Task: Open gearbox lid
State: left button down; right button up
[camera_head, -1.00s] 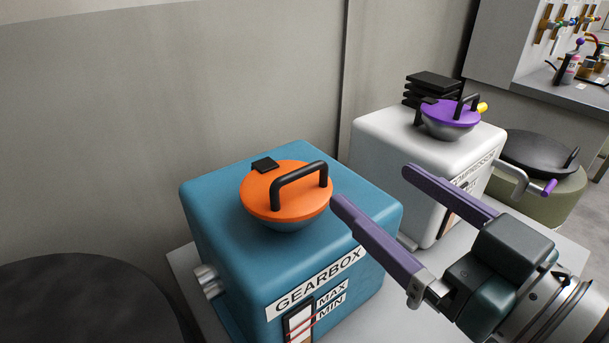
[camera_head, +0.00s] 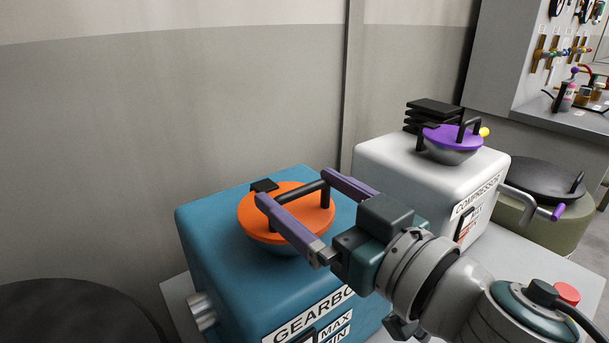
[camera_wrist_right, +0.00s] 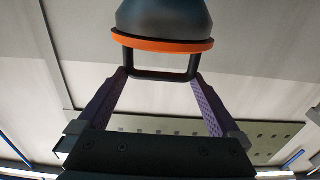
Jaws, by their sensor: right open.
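The gearbox (camera_head: 240,255) is a blue box with a label on its front, at the middle left of the head view. Its round orange lid (camera_head: 258,217) sits level and shut on top, with a black bar handle (camera_head: 313,188) and a black hinge block (camera_head: 264,185) at the back. My right gripper (camera_head: 295,185) is open, its purple fingers on either side of the handle. In the right wrist view the lid (camera_wrist_right: 160,45) is ahead and the handle (camera_wrist_right: 155,75) lies between the fingertips, with gaps that are hard to judge. My left gripper is not in view.
A white compressor (camera_head: 430,180) with a purple lid (camera_head: 455,136) stands to the right behind the gearbox. A dark round-topped stool (camera_head: 75,310) is at the lower left, and another round seat (camera_head: 540,180) is at the right. The wall is close behind.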

grip_shut()
dwell(0.8)
